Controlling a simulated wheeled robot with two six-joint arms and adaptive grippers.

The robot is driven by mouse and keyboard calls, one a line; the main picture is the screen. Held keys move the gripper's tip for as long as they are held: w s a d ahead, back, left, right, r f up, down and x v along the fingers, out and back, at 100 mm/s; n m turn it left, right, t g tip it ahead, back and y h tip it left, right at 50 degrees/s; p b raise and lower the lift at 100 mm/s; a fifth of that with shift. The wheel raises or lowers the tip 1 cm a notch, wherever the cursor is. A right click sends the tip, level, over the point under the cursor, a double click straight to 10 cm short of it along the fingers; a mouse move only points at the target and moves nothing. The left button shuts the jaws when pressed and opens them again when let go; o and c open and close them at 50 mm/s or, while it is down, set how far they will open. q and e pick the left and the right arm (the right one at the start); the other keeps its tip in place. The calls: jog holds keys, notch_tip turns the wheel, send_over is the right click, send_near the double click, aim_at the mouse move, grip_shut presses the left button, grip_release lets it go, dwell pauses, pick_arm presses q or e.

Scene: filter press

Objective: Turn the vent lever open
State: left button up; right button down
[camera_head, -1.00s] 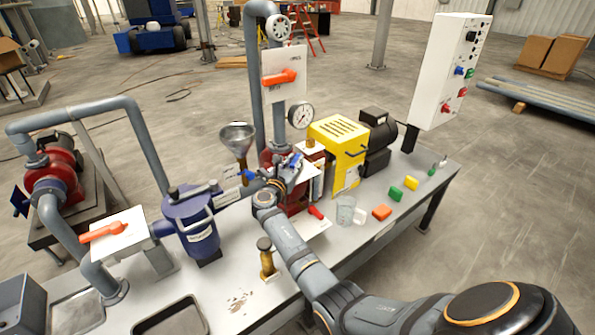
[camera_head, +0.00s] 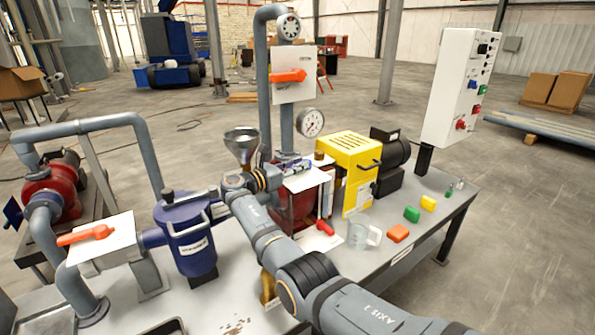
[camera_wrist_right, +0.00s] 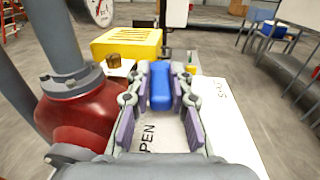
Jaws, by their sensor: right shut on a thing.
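The vent lever shows in the right wrist view as a blue handle (camera_wrist_right: 160,92) between the two finger pads. My right gripper (camera_wrist_right: 161,75) is shut on it. Beneath is a white plate (camera_wrist_right: 228,120) with "SHUT" on the right and a partly covered "OPEN" near the left finger. The handle lies between the two words. In the head view my right gripper (camera_head: 298,168) is over the white plate on top of the red vessel (camera_head: 290,208), and the lever is mostly hidden there. My left gripper is not in view.
A funnel (camera_head: 242,142) stands close left of my right wrist. A pressure gauge (camera_head: 310,122) and grey pipe rise behind the gripper. The yellow machine (camera_head: 350,160) is to the right. A clear jug (camera_head: 363,234) and coloured blocks (camera_head: 398,233) lie on the bench.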

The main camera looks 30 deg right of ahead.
jog(key=c, duration=1.2)
grip_release()
jog(key=shift+d+f, duration=0.1)
jog(key=shift+d, duration=0.05)
jog(key=s+a, duration=0.2)
jog(key=a, duration=1)
jog(key=shift+s, duration=0.15)
jog(key=shift+c, duration=0.4)
